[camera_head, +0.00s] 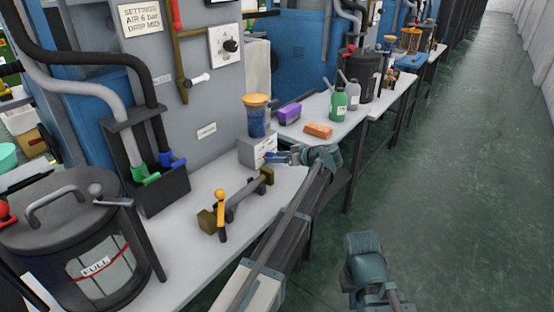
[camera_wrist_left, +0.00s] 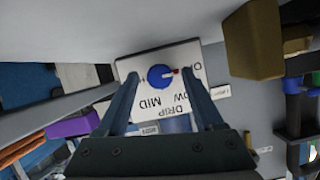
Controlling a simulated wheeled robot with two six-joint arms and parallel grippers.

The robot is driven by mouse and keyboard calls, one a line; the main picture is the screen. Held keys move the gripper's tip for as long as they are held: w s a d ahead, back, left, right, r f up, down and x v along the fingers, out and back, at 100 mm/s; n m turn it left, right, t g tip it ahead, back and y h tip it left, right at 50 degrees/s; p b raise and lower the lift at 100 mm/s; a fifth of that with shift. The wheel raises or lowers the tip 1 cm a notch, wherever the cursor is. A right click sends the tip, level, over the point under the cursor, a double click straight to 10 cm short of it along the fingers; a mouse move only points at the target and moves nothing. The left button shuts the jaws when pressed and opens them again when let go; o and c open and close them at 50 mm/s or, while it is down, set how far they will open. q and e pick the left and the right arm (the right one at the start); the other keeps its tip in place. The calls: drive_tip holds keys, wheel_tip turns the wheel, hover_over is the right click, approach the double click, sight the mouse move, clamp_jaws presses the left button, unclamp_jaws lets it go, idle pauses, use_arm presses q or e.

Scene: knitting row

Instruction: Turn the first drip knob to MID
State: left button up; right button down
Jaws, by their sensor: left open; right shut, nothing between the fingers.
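The drip knob (camera_wrist_left: 160,76) is blue with a red-and-white pointer, on a white plate (camera_wrist_left: 130,68) lettered upside down in the left wrist view. Its pointer aims right, toward a partly hidden label starting with O; MID (camera_wrist_left: 160,103) is below the knob, LOW lower right. My left gripper (camera_head: 280,157) is open, with one finger on each side of the knob; contact cannot be told. In the head view it is at the grey box (camera_head: 257,149) under a blue, yellow-capped canister (camera_head: 257,115).
A sign (camera_head: 141,18) reads "SETTINGS AIR 6 bar DRIP MID". A brass-ended part with an orange handle (camera_head: 220,200) lies on the bench (camera_head: 185,260) left of my left gripper. A lidded bin marked FULL (camera_head: 75,235) stands front left. The aisle floor (camera_head: 450,180) is clear.

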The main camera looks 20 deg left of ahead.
use_arm(q)
clamp_jaws()
idle(0.3)
drive_tip(key=shift+w+d+f+m+g+b, duration=0.1)
drive_tip(key=shift+w+m+g+b, duration=0.15)
drive_tip(key=shift+m+g, duration=0.6)
drive_tip(key=shift+m+g+y+b, duration=0.45)
drive_tip(key=shift+m+y+b, duration=0.35)
drive_tip(key=shift+m, duration=0.75)
unclamp_jaws()
